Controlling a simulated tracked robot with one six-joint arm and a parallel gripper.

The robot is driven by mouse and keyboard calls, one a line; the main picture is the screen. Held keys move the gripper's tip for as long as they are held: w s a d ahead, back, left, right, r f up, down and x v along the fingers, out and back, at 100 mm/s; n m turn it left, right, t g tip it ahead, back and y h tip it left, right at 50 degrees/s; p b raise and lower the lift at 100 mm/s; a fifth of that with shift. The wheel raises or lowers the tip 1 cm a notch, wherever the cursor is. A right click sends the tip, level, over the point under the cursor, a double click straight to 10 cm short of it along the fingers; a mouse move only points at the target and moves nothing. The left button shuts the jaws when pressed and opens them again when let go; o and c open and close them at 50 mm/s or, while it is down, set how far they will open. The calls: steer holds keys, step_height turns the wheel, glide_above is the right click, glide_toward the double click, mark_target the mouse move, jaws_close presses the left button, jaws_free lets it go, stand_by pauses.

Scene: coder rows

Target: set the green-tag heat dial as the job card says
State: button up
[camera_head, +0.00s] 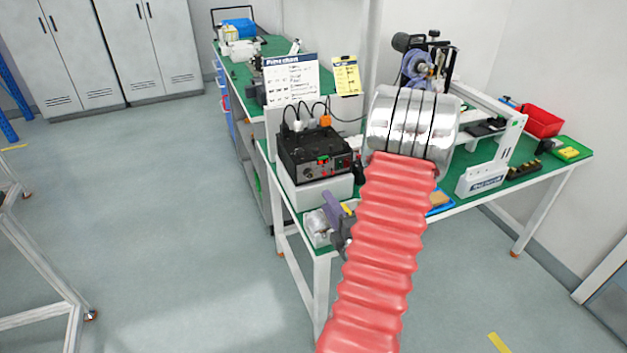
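A black control box (315,155) stands on a white block at the left end of the green bench. Its front face shows small red and green marks (322,160) and dark knobs (340,163). Which knob has the green tag, and its setting, are too small to tell. A white printed sheet (291,80) and a yellow card (346,75) stand behind the box; I cannot tell which is the job card, and their small text is unreadable. My red-sleeved arm reaches up right of the box. My gripper does not show, and cannot be placed relative to the dial.
Cables with an orange piece (325,121) rise behind the box. A purple and grey item (333,208) sits at the bench's front left. A red bin (542,121) and green tray (571,149) lie at the right. The floor (180,220) left of the bench is clear.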

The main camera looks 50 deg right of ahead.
mark_target(311, 176)
steer(key=x, duration=1.2)
steer(key=shift+c, duration=0.6)
steer(key=c, duration=0.6)
steer(key=shift+d, duration=0.2)
jaws_close()
steer(key=shift+a, duration=0.2)
